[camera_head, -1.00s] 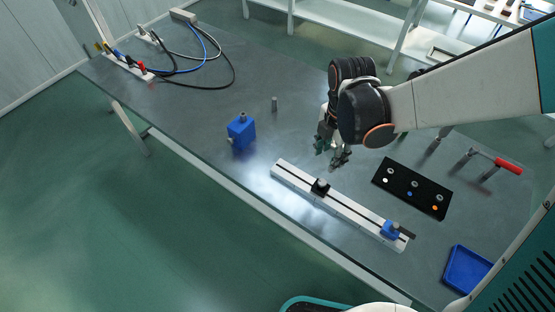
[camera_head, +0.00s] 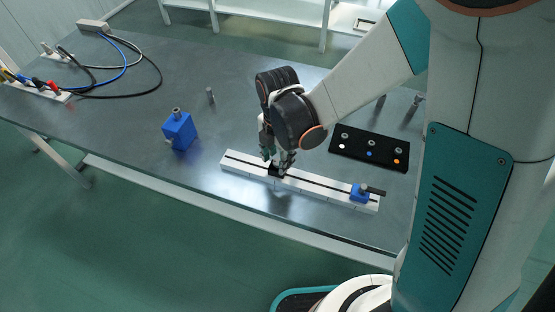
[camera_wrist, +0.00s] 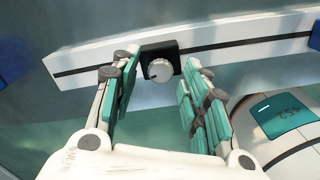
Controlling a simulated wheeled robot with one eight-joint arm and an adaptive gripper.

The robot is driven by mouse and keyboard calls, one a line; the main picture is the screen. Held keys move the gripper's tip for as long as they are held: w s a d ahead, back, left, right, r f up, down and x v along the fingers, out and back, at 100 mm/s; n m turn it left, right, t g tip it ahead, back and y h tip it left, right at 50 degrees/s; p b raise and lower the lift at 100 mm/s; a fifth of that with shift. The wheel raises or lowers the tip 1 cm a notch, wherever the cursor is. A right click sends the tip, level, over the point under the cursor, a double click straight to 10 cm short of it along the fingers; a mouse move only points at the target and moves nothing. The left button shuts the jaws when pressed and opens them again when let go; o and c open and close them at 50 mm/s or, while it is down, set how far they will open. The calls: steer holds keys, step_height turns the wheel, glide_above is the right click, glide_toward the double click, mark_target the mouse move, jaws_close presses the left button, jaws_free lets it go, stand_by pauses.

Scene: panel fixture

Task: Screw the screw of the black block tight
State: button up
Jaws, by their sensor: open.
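The black block (camera_head: 274,171) sits on the slotted white rail (camera_head: 318,188), and my gripper partly hides it in the head view. In the wrist view the black block (camera_wrist: 174,54) shows a round pale screw knob (camera_wrist: 160,70) with a dark mark near its left edge. My gripper (camera_head: 277,160) is right over the block from above. In the wrist view the fingers of my gripper (camera_wrist: 158,82) stand apart on either side of the knob, with clear gaps. Whether they reach down to the knob's height I cannot tell.
A blue block (camera_head: 360,193) with a dark handle sits at the rail's right end. A black panel (camera_head: 369,150) with coloured dots lies behind the rail. A larger blue block (camera_head: 180,131) and a small grey post (camera_head: 210,96) stand left. Cables (camera_head: 120,75) lie far left.

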jaws_close()
steer(key=shift+f+m, duration=0.1)
steer(key=shift+m, duration=0.3)
